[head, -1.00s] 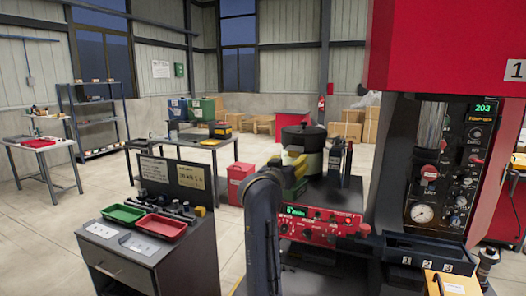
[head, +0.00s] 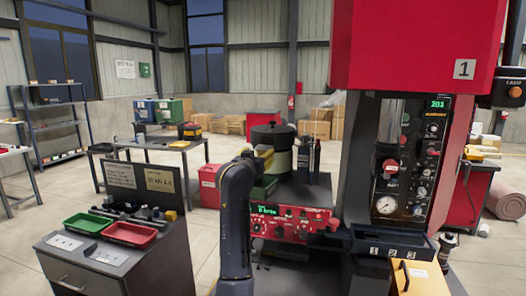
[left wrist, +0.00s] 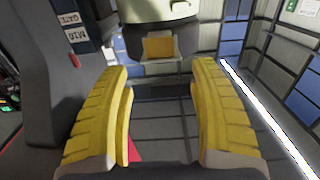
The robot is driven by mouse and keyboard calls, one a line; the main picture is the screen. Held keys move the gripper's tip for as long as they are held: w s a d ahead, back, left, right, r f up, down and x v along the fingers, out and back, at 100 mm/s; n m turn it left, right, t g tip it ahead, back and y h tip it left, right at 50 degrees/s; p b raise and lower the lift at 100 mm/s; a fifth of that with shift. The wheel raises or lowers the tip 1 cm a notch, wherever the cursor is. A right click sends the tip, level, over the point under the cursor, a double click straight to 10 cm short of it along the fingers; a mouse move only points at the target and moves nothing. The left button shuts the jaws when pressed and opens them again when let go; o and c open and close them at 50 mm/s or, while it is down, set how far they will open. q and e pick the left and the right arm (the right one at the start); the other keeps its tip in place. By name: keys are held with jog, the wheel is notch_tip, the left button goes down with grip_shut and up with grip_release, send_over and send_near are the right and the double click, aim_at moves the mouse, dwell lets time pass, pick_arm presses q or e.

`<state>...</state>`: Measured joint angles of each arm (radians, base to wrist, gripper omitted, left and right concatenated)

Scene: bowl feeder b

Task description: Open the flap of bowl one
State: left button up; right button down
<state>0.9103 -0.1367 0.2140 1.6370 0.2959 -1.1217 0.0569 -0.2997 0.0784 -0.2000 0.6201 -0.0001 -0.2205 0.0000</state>
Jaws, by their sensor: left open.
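The bowl feeder (head: 281,160), dark on top with a pale body, stands behind the red control box (head: 290,222) in the head view. In the left wrist view the pale underside of a bowl (left wrist: 158,10) fills the top edge. Below it is a small yellow square plate (left wrist: 158,47) on a dark piece, which looks like the flap. My left gripper (left wrist: 160,72) is open and empty, its yellow fingers either side of and short of that plate. My left forearm partly hides the gripper and the feeder's lower part in the head view. My right gripper is not in view.
Dark bottles (head: 310,154) stand right of the feeder. The red machine (head: 400,45) marked 1 rises at the right, with a numbered dark tray (head: 385,243) below. A cabinet with green (head: 88,223) and red (head: 130,233) trays stands at the left.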

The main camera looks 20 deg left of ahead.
aim_at(264, 147)
pick_arm(q)
jog(key=shift+w+a, duration=0.15)
jog(key=shift+w, duration=3.55)
jog(key=shift+c, duration=0.2)
jog(key=c, duration=1.1)
jog(key=shift+r+g, duration=0.25)
jog(key=shift+g, duration=0.05)
jog(key=shift+c, duration=0.2)
jog(key=shift+w+r+g, duration=0.15)
jog(key=shift+g, duration=0.65)
jog(key=o, duration=1.2)
jog(key=shift+s+d+r, duration=0.1)
jog(key=shift+s+r, duration=0.25)
jog(key=shift+s, duration=1.6)
jog(key=shift+s+d+r, duration=0.1)
jog(key=shift+s+r, duration=0.3)
jog(key=shift+s, duration=1.6)
jog(key=shift+s+r, duration=0.35)
jog(key=shift+s, duration=1.6)
